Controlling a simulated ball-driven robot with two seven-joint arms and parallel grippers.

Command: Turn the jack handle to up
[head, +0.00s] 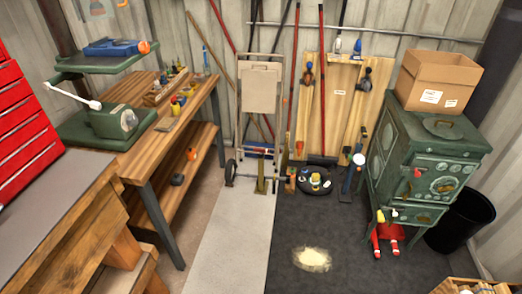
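I cannot surely make out the jack or which way its handle points. A red object (387,237) with two forward-pointing legs sits low on the floor at the front of the green stove (410,165); I cannot tell if it is the jack. A blue upright tool with a pale round top (359,159) stands on the dark mat left of the stove. A green machine (105,122) with a white-tipped lever (75,95) stands at the left bench. Neither of my grippers shows in the head view.
A wooden workbench (135,150) and red drawer cabinet (25,125) line the left. A hand truck (259,90) and long poles lean at the back. A cardboard box (437,80) sits on the stove; a black bin (462,222) is beside it. The middle floor is mostly clear.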

